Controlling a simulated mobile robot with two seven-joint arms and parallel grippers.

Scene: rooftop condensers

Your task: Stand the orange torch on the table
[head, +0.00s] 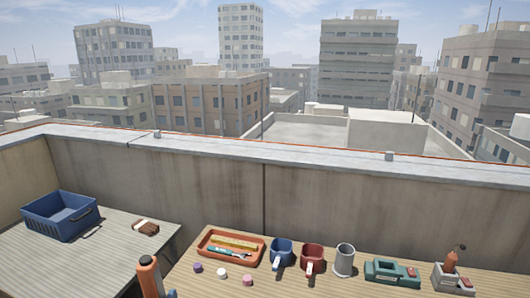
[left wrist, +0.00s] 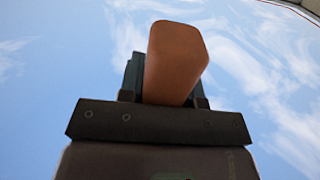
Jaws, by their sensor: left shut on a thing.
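The orange torch (head: 150,280) is at the bottom of the head view, left of centre, close to the camera and near the gap between the two tables. It looks nearly upright, with a dark top end; its lower end is cut off by the frame. My left gripper (head: 150,294) is shut on it; only a little of the gripper shows at the bottom edge. In the left wrist view the orange-brown torch (left wrist: 175,60) sticks out between the dark fingers (left wrist: 165,95) against the sky. The table (head: 330,287) is at the right. My right gripper is not in view.
On the right table stand an orange tray (head: 205,256), a blue mug (head: 282,252), a red mug (head: 313,257), a grey cup (head: 344,260), a green device (head: 390,272) and a grey holder (head: 450,280). Small caps (head: 222,271) lie in front. A blue crate (head: 60,214) and brush (head: 146,227) are on the left table.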

